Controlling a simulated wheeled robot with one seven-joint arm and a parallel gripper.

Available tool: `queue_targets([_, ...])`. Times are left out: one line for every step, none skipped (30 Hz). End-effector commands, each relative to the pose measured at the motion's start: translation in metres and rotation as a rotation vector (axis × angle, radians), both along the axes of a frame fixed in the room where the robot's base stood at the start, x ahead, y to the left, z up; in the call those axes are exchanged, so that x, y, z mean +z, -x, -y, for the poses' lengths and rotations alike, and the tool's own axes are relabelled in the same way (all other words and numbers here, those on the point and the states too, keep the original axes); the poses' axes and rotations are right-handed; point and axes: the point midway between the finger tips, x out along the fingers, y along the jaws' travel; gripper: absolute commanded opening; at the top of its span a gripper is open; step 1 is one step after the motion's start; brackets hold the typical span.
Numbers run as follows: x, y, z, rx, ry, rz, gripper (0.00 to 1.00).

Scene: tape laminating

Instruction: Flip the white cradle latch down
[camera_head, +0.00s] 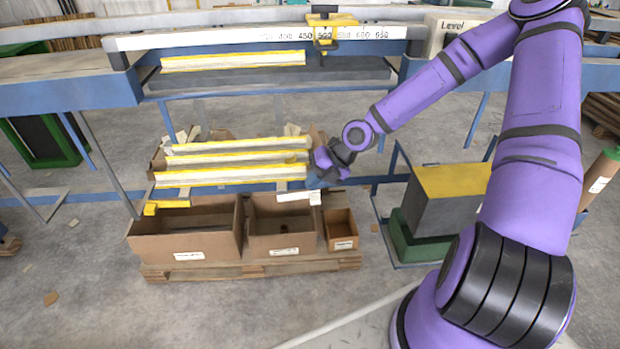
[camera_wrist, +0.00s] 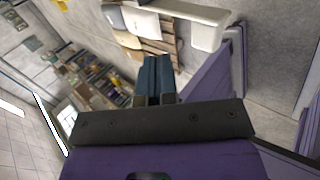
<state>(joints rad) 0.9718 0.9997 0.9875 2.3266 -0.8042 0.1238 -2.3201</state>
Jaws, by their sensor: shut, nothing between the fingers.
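A small white block (camera_head: 315,197), which looks like the cradle latch, is at the right end of the rack of yellow-edged strips (camera_head: 232,176), above the cardboard boxes. In the wrist view a white bar with a blocky end (camera_wrist: 207,36) lies at the upper right and is likely the same latch. My gripper (camera_head: 322,158) is at the right end of the strips, just above the white block. In the wrist view its dark fingers (camera_wrist: 155,68) are together and empty, below and left of the white bar, with a gap in the picture. Whether it touches anything is unclear.
A yellow block (camera_head: 165,207) is at the rack's left end. Open cardboard boxes (camera_head: 186,232) stand below on a pallet (camera_head: 250,266). Above is a bench with a ruler (camera_head: 260,38) and another yellow-edged strip (camera_head: 233,61). A grey-and-yellow box (camera_head: 445,200) stands right.

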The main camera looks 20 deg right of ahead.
Motion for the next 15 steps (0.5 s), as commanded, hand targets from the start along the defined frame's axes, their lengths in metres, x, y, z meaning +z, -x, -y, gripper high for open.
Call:
queue_targets([-0.003,0.001,0.002,-0.004,-0.027,0.005,0.00])
queue_targets([-0.004,0.001,0.003,-0.002,-0.040,0.010,0.00])
queue_targets([-0.006,0.002,0.004,-0.004,-0.057,0.015,0.00])
queue_targets([-0.007,0.002,0.005,-0.002,-0.069,0.019,0.00])
queue_targets([-0.008,0.002,0.006,-0.003,-0.082,0.024,0.00])
queue_targets([-0.009,0.003,0.007,-0.003,-0.099,0.028,0.00])
queue_targets([-0.011,0.003,0.008,-0.003,-0.111,0.032,0.00])
queue_targets([-0.012,0.003,0.009,-0.003,-0.122,0.036,0.00])
queue_targets([-0.014,0.004,0.010,-0.003,-0.138,0.041,0.00])
queue_targets([-0.015,0.004,0.011,-0.002,-0.149,0.045,0.00])
queue_targets([-0.016,0.004,0.011,-0.002,-0.162,0.049,0.00])
queue_targets([-0.017,0.004,0.012,-0.002,-0.176,0.054,0.00])
queue_targets([-0.018,0.004,0.013,-0.004,-0.186,0.058,0.00])
queue_targets([-0.019,0.005,0.013,0.000,-0.181,0.058,0.00])
queue_targets([-0.020,0.005,0.014,0.002,-0.178,0.058,0.00])
